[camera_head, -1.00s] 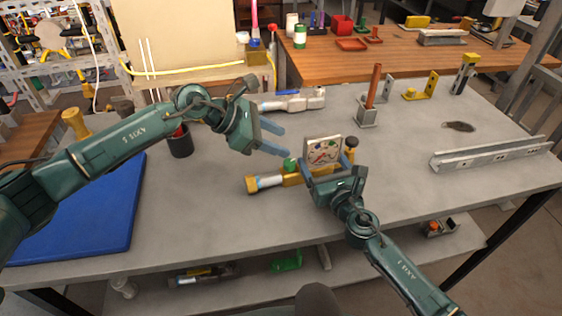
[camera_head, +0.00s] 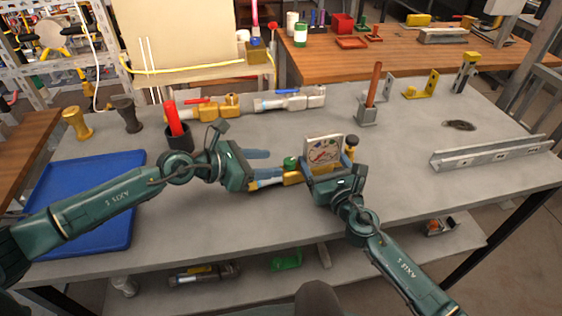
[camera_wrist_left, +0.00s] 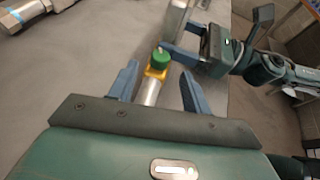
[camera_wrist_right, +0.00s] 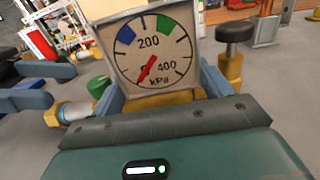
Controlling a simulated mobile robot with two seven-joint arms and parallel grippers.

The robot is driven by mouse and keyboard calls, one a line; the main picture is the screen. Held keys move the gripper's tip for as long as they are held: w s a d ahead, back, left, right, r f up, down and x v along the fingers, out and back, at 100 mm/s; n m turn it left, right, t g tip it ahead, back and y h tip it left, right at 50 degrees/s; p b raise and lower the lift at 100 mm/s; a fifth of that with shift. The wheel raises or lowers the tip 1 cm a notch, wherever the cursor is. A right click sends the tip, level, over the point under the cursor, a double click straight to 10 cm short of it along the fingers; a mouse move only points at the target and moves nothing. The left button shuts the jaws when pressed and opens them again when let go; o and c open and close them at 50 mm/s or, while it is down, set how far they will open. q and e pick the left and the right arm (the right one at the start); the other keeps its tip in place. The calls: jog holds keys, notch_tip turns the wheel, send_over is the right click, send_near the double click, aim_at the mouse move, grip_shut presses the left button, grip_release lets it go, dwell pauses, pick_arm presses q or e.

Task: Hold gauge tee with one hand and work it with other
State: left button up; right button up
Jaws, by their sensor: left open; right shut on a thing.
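The gauge tee lies on the grey bench in front of me. It has a square white gauge (camera_head: 323,150) with a red needle, a brass body (camera_head: 292,179), a green knob (camera_head: 290,163) and a dark knob (camera_head: 351,141) at its right end. My right gripper (camera_head: 323,172) is shut on the tee below the gauge; the gauge faces its wrist view (camera_wrist_right: 148,45). My left gripper (camera_head: 268,170) is open at the tee's left end. In the left wrist view the pipe end (camera_wrist_left: 151,92) and green knob (camera_wrist_left: 161,57) lie between and beyond its fingers.
A blue tray (camera_head: 90,190) lies at the left. A black cup with a red-handled tool (camera_head: 178,136) stands behind my left arm. More valve fittings (camera_head: 290,101) lie at the back. A metal channel (camera_head: 490,153) lies at the right; bench around the tee is clear.

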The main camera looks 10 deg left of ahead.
aim_at(290, 163)
pick_arm(q)
jog(key=shift+x, duration=2.3)
jog(key=c, duration=1)
jog(key=shift+a+f, duration=0.1)
jog(key=shift+m+g, duration=0.3)
jog(key=shift+w+a+m+g+h, duration=0.1)
jog(key=shift+w+m+g+h, duration=0.15)
jog(key=shift+m+g+h, duration=0.75)
jog(key=shift+g+y, duration=0.3)
jog(key=o, duration=1)
